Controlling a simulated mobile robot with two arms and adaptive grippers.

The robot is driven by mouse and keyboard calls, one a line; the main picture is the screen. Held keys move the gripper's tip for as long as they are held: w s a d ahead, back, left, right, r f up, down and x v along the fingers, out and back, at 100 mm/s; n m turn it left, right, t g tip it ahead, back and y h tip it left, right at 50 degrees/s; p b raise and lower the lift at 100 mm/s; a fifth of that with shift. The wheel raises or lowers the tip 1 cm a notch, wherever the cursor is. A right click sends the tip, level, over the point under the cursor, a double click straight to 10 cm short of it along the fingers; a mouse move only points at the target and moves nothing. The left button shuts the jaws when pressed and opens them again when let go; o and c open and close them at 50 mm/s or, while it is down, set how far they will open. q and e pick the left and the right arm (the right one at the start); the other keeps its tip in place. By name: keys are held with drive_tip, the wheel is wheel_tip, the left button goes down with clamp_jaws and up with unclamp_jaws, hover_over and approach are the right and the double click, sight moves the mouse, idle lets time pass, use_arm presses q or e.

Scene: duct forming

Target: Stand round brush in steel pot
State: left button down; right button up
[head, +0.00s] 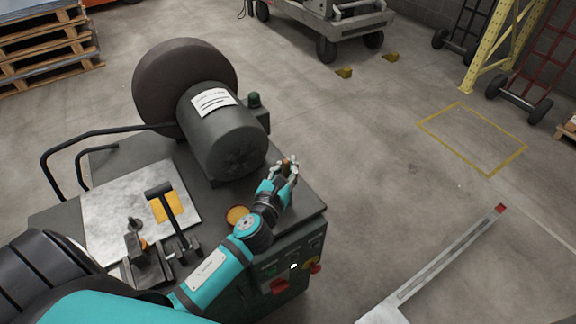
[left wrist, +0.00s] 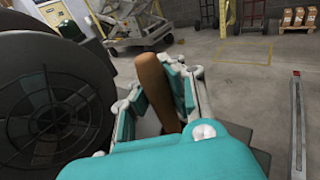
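My left gripper (head: 290,170) is over the right side of the machine's top, at the end of the teal arm. Its fingers are closed around a brown, wood-like handle (left wrist: 155,90), which I take for the round brush. The handle stands up slightly tilted between the finger pads in the left wrist view, and its lower end and bristles are hidden. A small round thing with an orange top (head: 237,215) sits on the machine beside my left forearm, partly covered by it. I cannot tell whether it is the steel pot. My right gripper is not in view.
A large dark cylindrical motor housing (head: 220,135) with a label stands behind the gripper. A metal plate (head: 110,215) with an orange patch and a clamp-like fixture lie at left.

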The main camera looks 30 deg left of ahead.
use_arm(q)
drive_tip(key=c, duration=2)
unclamp_jaws()
drive_tip(key=shift+f, duration=0.15)
drive_tip(key=o, duration=0.6)
drive_tip(key=s+d+r, duration=0.1)
drive_tip(key=s, duration=1.1)
drive_tip(key=shift+d, duration=0.35)
